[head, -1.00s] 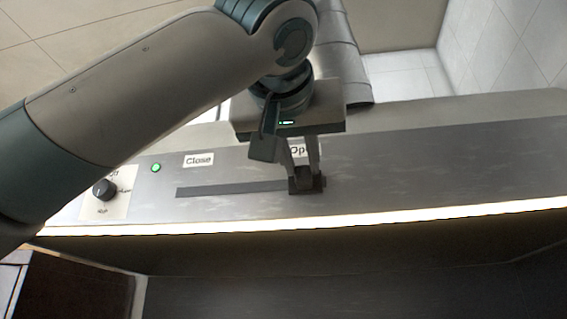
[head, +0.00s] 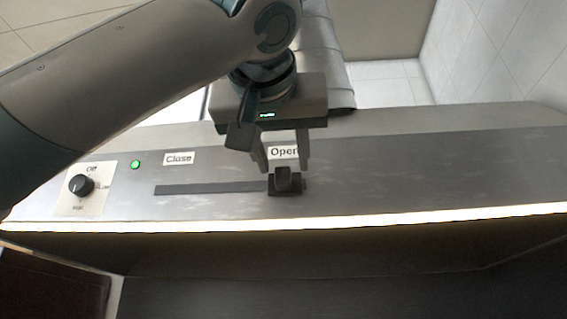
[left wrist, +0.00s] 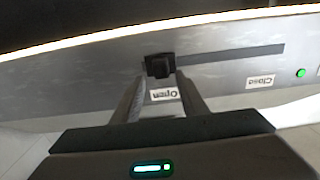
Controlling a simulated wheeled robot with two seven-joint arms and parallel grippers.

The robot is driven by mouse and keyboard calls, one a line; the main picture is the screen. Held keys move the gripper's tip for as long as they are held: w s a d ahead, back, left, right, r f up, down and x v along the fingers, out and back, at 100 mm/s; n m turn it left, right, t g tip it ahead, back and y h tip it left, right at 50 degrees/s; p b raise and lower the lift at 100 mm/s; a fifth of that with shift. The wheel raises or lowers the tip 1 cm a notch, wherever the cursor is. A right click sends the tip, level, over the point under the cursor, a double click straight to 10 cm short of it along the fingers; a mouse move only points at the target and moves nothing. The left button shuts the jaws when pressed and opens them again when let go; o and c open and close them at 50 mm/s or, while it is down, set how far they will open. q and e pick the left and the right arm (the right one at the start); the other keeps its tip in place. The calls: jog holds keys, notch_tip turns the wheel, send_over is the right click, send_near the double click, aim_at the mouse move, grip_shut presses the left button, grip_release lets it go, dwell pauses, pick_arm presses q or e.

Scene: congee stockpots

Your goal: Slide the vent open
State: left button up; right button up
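The vent slider is a small black knob (head: 284,181) on the hood's sloping metal front. It sits at the right end of a dark slot (head: 210,188), below the "Open" label (head: 284,152). The "Close" label (head: 179,158) is to the left. My left gripper (head: 283,164) is open, its two fingers apart and empty, just above and behind the knob. In the left wrist view the knob (left wrist: 158,66) shows just beyond the spread fingertips (left wrist: 160,77), with the slot (left wrist: 230,52) running right. My right gripper is not in view.
A rotary dial (head: 80,185) and a lit green lamp (head: 135,164) are on the panel's left. A bright light strip (head: 330,222) runs along the lower edge. A metal duct (head: 325,50) rises behind the panel. The panel's right side is bare.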

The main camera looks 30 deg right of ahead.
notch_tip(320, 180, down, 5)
jog(key=b, duration=0.4)
pick_arm(q)
jog(key=b+v, duration=0.2)
jog(key=v, duration=1.4)
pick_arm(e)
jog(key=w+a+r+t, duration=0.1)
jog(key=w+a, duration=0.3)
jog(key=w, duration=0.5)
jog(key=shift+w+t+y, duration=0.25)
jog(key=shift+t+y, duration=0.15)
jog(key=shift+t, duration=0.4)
pick_arm(q)
jog(key=shift+s+d, duration=0.1)
